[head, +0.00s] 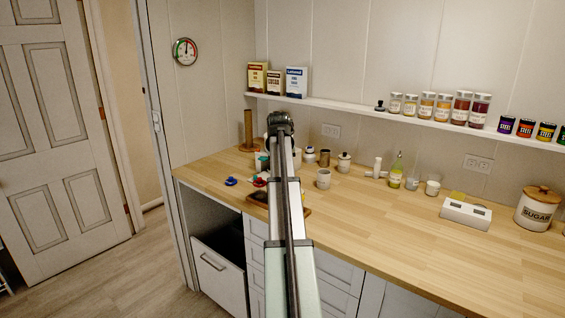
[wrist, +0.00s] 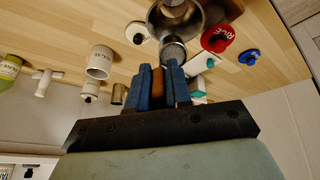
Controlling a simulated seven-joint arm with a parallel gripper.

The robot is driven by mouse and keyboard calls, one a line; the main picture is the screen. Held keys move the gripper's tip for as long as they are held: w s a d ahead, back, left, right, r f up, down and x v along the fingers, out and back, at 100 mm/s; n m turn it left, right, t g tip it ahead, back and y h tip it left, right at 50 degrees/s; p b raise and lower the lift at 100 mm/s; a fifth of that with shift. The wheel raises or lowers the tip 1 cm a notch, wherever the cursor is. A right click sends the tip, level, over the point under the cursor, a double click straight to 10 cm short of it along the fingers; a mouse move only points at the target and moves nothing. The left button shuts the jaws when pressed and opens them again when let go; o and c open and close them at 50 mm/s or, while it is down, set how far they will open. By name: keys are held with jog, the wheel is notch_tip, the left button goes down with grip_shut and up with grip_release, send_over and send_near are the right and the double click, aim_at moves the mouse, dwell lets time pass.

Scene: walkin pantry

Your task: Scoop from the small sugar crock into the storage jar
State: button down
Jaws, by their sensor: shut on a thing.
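My gripper (wrist: 158,70) shows in the wrist view with its blue fingers shut on the brown handle of a metal scoop (wrist: 173,52). The scoop's cup is just beyond the fingertips, close to a wide, round, grey vessel (wrist: 157,24) at the top edge; I cannot tell whether they touch or whether this is the storage jar. An open white crock (wrist: 100,60) with a small, unreadable label stands left of the fingers. A similar crock (head: 323,179) shows right of my arm in the head view. My arm hides the gripper and scoop there.
A large SUGAR canister (head: 538,210) is far right. The front-right counter is clear.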

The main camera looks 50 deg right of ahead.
jog(key=a+t+h, duration=0.1)
jog(key=s+a+f+t+h, duration=0.1)
jog(key=h, duration=0.1)
jog(key=shift+s+f+h, duration=0.15)
jog(key=shift+h, duration=0.15)
jog(key=shift+s+a+f+t+h, duration=0.15)
jog(key=shift+a+f+t+h, duration=0.2)
jog(key=shift+t+h, duration=0.35)
jog(key=shift+s+a+f+t+h, duration=0.15)
jog(key=shift+f+t+h, duration=0.25)
jog(key=shift+h, duration=0.6)
jog(key=shift+w, duration=0.1)
